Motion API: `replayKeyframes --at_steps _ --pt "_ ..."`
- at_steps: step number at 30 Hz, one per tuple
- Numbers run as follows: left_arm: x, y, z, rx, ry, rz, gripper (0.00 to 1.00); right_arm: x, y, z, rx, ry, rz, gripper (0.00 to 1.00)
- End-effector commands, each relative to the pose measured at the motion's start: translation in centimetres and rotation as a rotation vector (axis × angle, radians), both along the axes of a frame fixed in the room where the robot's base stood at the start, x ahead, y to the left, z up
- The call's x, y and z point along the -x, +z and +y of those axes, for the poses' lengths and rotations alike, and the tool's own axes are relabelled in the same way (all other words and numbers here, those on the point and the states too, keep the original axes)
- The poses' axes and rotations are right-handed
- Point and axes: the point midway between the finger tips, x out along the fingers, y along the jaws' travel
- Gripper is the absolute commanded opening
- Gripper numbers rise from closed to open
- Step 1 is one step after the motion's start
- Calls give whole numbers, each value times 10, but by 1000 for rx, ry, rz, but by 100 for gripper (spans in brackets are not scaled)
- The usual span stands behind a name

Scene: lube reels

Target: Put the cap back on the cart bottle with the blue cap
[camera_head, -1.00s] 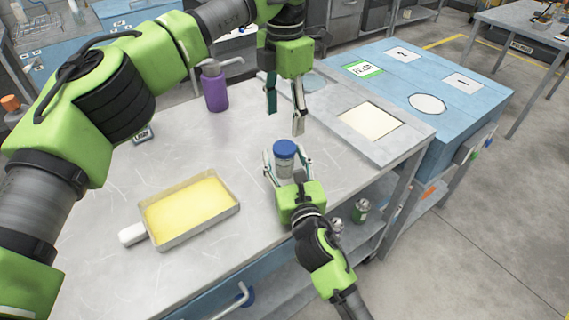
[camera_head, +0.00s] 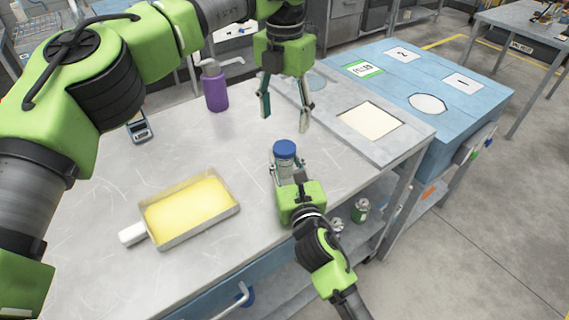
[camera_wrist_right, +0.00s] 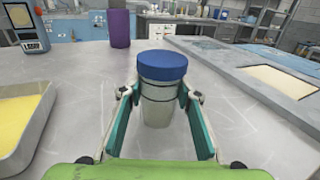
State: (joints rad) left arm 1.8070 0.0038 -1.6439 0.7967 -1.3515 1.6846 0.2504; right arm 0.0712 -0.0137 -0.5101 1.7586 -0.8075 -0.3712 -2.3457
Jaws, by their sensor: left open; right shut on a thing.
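The cart bottle (camera_head: 283,166) is a small clear bottle standing upright near the right side of the metal bench top. Its blue cap (camera_head: 285,148) sits on its mouth and looks level. The cap (camera_wrist_right: 162,66) and the pale bottle body (camera_wrist_right: 157,105) also show in the right wrist view. My right gripper (camera_head: 289,172) is shut on the bottle body, with fingers on both sides below the cap. My left gripper (camera_head: 286,114) is open and empty, pointing down above the cap and apart from it.
A tray of yellow liquid (camera_head: 160,242) with a white handle lies at the left. A purple pump bottle (camera_head: 215,90) stands at the back. A raised grey panel (camera_head: 345,110) and a blue cabinet (camera_head: 440,85) are to the right. The bench around the bottle is clear.

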Motion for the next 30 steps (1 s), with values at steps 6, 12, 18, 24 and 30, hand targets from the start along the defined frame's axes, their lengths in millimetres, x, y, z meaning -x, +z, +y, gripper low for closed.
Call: replayKeyframes --at_steps 6,12,18,24,30 --pt "0 -4 0 -1 -2 1 58 0 -1 0 0 0 1 0" --pt "1 -30 0 0 -4 4 58 0 -1 0 0 0 1 0" --pt "1 -60 1 -2 -3 3 58 0 -1 0 0 0 1 0" --pt "0 -77 0 0 -2 1 58 0 -1 0 0 0 1 0" --pt "0 -81 0 -1 -2 1 58 0 -1 0 0 0 1 0"
